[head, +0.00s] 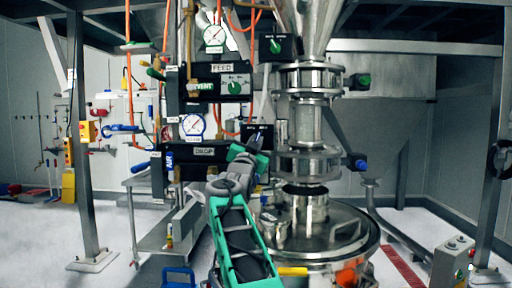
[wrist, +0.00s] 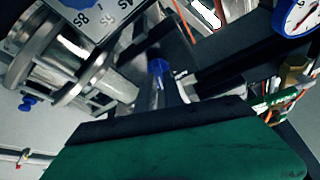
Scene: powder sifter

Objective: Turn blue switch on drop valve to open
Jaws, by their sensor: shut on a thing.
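The drop valve's black panel (head: 205,151), with a "DROP" label, is in the middle of the head view. The blue switch (wrist: 158,67) shows in the wrist view, partly hidden by my fingers. My green and grey gripper (head: 258,143) reaches up to the small black box at the panel's right end, and it also shows in the wrist view (wrist: 165,85). It is shut on the blue switch. The switch's exact angle and its markings are hidden or too small to read.
A steel sifter column (head: 304,125) stands just right of my gripper, with a blue knob (head: 359,164) on its side. The feed panel (head: 222,82), with a green switch, is above. Gauges (head: 193,125) and orange hoses crowd the left. A metal post (head: 82,140) stands farther left.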

